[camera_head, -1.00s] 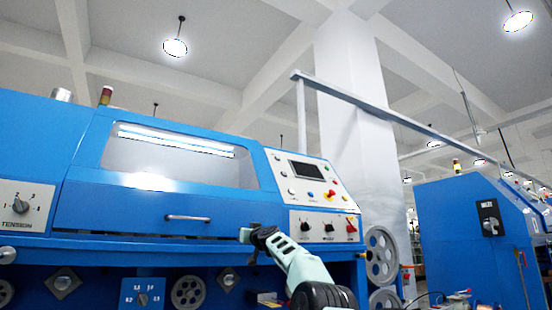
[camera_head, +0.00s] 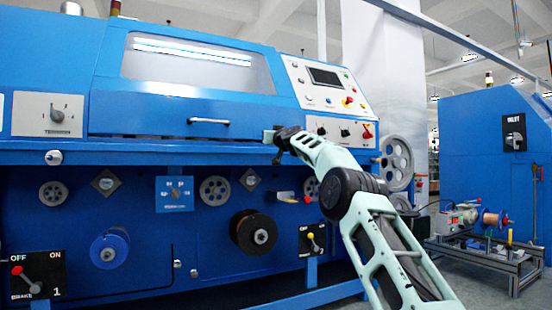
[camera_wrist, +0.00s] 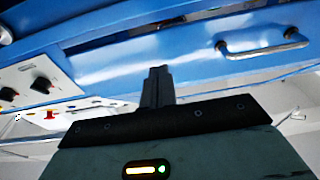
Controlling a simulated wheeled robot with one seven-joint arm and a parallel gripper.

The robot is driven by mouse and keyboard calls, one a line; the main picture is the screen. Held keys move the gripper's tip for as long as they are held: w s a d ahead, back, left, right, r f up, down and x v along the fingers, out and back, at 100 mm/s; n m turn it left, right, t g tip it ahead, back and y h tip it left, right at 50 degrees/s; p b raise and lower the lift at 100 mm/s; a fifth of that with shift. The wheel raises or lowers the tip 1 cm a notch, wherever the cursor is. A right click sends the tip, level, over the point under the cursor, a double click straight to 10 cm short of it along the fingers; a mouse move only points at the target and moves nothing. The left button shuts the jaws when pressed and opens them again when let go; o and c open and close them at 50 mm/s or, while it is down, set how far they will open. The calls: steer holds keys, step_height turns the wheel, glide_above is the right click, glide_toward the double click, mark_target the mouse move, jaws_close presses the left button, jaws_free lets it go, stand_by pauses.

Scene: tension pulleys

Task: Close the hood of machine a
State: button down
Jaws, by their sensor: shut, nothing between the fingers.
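Machine a is the large blue machine (camera_head: 60,185) filling the left and middle of the head view. Its blue hood (camera_head: 160,108) has a long window and a silver bar handle (camera_head: 208,121) on its front. The hood looks lowered, with a narrow dark line along its lower edge; I cannot tell whether it is fully closed. My gripper (camera_head: 268,136) is just right of the handle and slightly lower, near the hood's lower right corner. In the wrist view, my gripper (camera_wrist: 158,72) is shut and empty, in front of the blue hood, with the handle (camera_wrist: 262,45) to its right, apart from it.
The control panel (camera_head: 325,88) with screen and knobs is right of the hood. Spools (camera_head: 254,232) and brake switches sit on the lower front. A second blue machine (camera_head: 485,150) and a metal stand (camera_head: 480,245) are at the right, with an aisle between.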

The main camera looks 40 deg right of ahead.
steer(key=s+a+f+b, duration=0.1)
steer(key=s+f+b, duration=0.4)
steer(key=shift+s+a+f, duration=0.15)
steer(key=shift+f, duration=0.1)
stand_by(0.4)
